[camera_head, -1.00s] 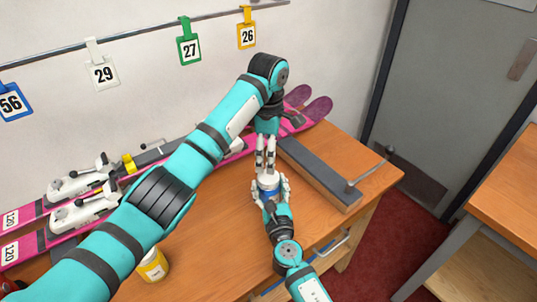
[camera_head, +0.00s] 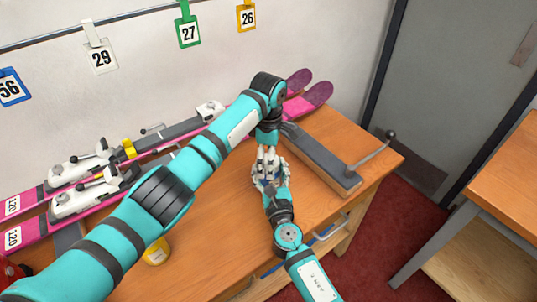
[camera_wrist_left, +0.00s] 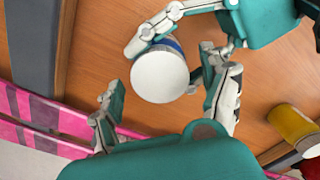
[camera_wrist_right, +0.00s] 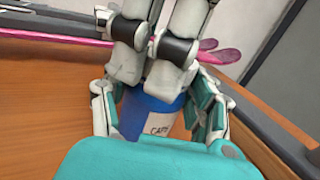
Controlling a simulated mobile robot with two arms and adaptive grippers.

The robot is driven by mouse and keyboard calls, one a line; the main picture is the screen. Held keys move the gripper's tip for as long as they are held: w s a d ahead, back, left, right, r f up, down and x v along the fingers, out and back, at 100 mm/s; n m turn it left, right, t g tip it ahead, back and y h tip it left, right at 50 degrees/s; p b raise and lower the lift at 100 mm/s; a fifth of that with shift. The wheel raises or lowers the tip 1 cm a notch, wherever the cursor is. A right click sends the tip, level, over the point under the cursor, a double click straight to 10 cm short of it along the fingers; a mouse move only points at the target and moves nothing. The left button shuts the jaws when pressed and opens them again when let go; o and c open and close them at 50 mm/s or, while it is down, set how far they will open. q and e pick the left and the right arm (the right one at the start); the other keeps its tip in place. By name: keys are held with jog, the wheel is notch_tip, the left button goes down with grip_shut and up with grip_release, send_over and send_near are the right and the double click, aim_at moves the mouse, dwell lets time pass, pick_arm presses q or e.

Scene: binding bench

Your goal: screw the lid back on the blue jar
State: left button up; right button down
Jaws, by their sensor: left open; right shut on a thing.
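The blue jar (camera_wrist_right: 150,112) stands upright near the middle of the bench, with a pale label partly hidden. Its white lid (camera_wrist_left: 160,76) shows as a round disc on top of the jar in the left wrist view; how tightly it sits I cannot tell. My right gripper (camera_wrist_right: 158,108) is shut on the jar's body from the near side. My left gripper (camera_wrist_left: 168,95) points down from above, open, with fingers on either side of the lid and a visible gap. In the head view my left gripper (camera_head: 267,160) hides most of the jar.
Pink skis (camera_head: 30,232) with bindings lie along the back. A long grey-topped block with a metal lever (camera_head: 325,163) lies right of the jar. Bare bench (camera_head: 215,235) lies left of it.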

pick_arm(q)
jog(key=c, duration=1.3)
jog(key=shift+o, duration=0.2)
jog(key=m, duration=0.6)
jog(key=shift+m, duration=0.3)
jog(key=o, duration=1.3)
jog(key=shift+r, duration=0.1)
